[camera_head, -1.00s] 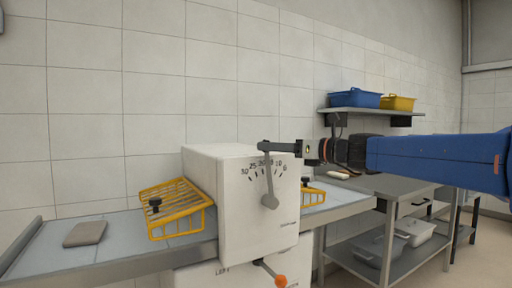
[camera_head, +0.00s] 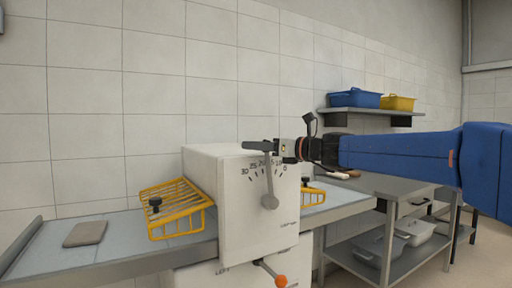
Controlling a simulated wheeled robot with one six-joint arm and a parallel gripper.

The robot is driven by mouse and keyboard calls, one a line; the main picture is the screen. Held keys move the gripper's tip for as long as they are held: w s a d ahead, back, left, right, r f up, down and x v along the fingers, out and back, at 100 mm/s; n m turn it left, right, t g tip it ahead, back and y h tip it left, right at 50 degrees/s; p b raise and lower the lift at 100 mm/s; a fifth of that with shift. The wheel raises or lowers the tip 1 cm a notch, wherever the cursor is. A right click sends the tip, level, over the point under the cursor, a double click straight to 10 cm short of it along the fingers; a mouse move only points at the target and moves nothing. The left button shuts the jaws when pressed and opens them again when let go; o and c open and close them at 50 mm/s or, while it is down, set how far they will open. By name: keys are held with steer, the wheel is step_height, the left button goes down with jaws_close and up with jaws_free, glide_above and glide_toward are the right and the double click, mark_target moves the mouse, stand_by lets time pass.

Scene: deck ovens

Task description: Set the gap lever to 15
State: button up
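The gap lever (camera_head: 268,178) is a grey arm on the front of a white machine (camera_head: 240,222), turning on a round hub. It stands almost upright, leaning very slightly left. It crosses the upper part of a printed scale (camera_head: 254,172) running from 30 at left to 0 at right. It lies between the 20 and 10 marks; the exact reading is too small to tell. My gripper (camera_head: 253,146) reaches in from the right, level with the lever's top, its tips extending left past it. The lever's upper end is hidden there, so contact and finger opening cannot be told.
Yellow wire guards (camera_head: 176,208) flank the machine over a conveyor bed (camera_head: 40,258). A grey slab (camera_head: 86,234) lies at left. An orange-knobbed lower lever (camera_head: 281,281) sticks out below. A steel table (camera_head: 385,186) and a shelf with blue and yellow bins (camera_head: 354,98) are at right.

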jaws_close()
steer(key=w+d+m, duration=0.1)
steer(key=d+m, duration=0.1)
steer(key=w+d+m+t, duration=0.1)
steer(key=d, duration=0.1)
steer(key=shift+w+r+y, duration=0.15)
steer(key=shift+w+y, duration=0.2)
steer(key=shift+y, duration=0.05)
steer(key=o, duration=1.1)
jaws_free()
steer(key=v, duration=1.7)
steer(key=shift+d, duration=0.25)
